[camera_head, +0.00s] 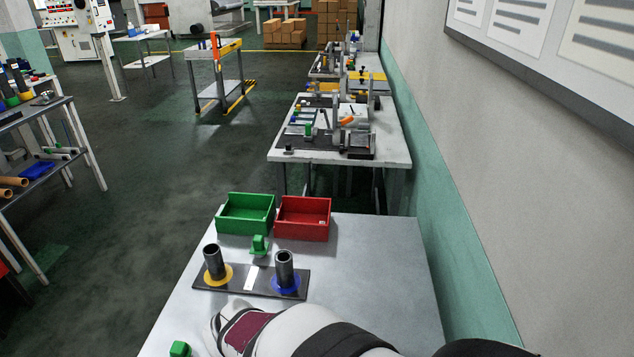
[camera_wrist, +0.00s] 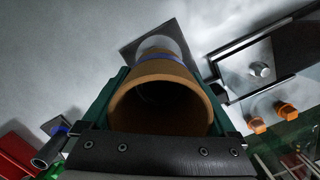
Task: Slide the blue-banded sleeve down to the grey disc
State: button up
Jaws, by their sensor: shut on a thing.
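In the wrist view, the brown sleeve (camera_wrist: 161,87) is seen down its open near end, and its inside is dark. A blue band (camera_wrist: 158,58) shows near its far end. My gripper (camera_wrist: 164,76) is shut on the sleeve, with a green finger on each side. Beyond the far end, the grey disc (camera_wrist: 162,43) shows partly on a dark square plate (camera_wrist: 132,48); the sleeve hides the rest. I cannot tell how large the gap is between sleeve and disc. In the head view, the sleeve and my gripper are out of sight.
A dark board (camera_head: 235,283) holds two grey tubes, on a yellow disc (camera_head: 228,274) and a blue disc (camera_head: 287,292). Green (camera_head: 245,214) and red (camera_head: 303,218) bins stand behind. In the wrist view, a dark frame with a silver knob (camera_wrist: 259,69) and orange knobs (camera_wrist: 286,110) lies right.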

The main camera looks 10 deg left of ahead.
jog(key=shift+f, duration=1.5)
jog(key=o, duration=1)
jog(key=shift+r, duration=0.15)
notch_tip(320, 180, up, 7)
